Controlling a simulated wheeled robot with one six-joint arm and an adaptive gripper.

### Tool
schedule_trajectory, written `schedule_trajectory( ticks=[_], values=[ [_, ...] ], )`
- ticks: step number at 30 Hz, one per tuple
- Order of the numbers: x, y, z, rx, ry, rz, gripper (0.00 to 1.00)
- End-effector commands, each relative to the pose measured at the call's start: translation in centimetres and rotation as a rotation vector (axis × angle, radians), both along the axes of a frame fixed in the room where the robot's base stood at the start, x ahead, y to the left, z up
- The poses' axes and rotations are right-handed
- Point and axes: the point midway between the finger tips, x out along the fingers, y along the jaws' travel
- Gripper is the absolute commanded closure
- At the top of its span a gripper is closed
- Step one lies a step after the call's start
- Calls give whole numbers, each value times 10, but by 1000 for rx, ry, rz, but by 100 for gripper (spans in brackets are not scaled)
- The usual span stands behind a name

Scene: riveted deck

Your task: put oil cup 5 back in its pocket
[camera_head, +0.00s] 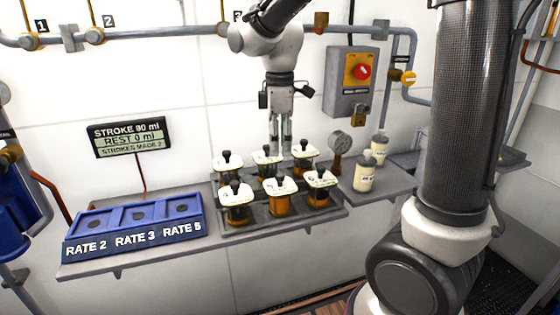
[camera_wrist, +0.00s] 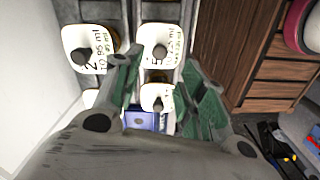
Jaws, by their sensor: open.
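My gripper (camera_head: 280,150) is open and empty, pointing down above the back row of the tray. Its two green fingers (camera_wrist: 160,92) show in the wrist view. A cup whose white lid seems to read 5 (camera_wrist: 158,46) stands beside the cup marked 2 (camera_wrist: 88,48). Cup 5 appears to be the front middle cup (camera_head: 279,207) of the tray, upright, with amber oil. I cannot tell whether it is fully seated. The dark pocket tray (camera_head: 233,230) holds two rows of lidded cups. A smaller-looking lid (camera_wrist: 157,97) shows between the fingers in the wrist view.
A blue block (camera_head: 135,228) with three empty-looking recesses, marked RATE 2, RATE 3 and RATE 5, sits left. A display (camera_head: 130,138) reads stroke 90 ml, rest 0 ml, strokes made 2.

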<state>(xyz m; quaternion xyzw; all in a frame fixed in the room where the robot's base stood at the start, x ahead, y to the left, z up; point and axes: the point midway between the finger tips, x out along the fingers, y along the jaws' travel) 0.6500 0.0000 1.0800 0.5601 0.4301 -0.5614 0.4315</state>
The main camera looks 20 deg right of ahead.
Motion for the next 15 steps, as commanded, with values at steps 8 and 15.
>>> schedule_trajectory(
  ticks=[8, 15],
  values=[
    [0, 0, 18, 0, -1, -2, 59],
    [-42, -51, 43, 41, -87, -308, 59]
  ],
)
